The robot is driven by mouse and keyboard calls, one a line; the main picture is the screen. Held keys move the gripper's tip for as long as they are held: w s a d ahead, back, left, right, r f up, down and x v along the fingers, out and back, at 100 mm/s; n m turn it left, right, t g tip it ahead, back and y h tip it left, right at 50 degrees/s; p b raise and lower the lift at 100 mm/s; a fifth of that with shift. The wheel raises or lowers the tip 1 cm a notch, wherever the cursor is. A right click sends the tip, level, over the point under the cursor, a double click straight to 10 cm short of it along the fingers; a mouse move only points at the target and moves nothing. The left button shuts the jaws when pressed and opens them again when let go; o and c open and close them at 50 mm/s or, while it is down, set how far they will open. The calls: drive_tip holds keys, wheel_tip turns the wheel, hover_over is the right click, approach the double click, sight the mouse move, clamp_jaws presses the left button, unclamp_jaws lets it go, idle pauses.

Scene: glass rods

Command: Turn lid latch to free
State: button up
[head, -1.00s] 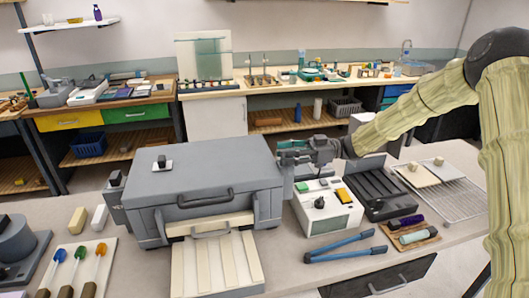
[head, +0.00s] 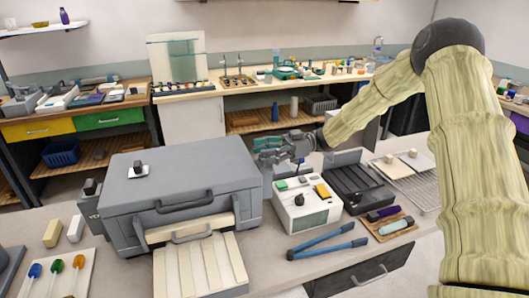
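The large grey box (head: 190,193) with a closed lid stands on the near bench. A small black knob (head: 138,166) on a white plate sits on the lid's top at the left; I cannot tell for sure that it is the lid latch. A dark bar handle (head: 185,203) is on the box's front. My gripper (head: 268,152) is by the box's back right corner, right of the lid and behind the white control box. It is well away from the black knob. Its fingers are small and partly overlapped, so its opening is unclear. I see nothing held.
A white control box (head: 307,204) with coloured buttons stands right of the grey box. Blue-handled pliers (head: 327,243) lie in front of it. A dark tray (head: 357,185) and a wire rack (head: 410,180) are farther right. Spatulas (head: 57,275) lie at front left.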

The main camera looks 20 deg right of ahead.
drive_tip(key=shift+f, duration=0.1)
drive_tip(key=d, duration=1.2)
idle(0.4)
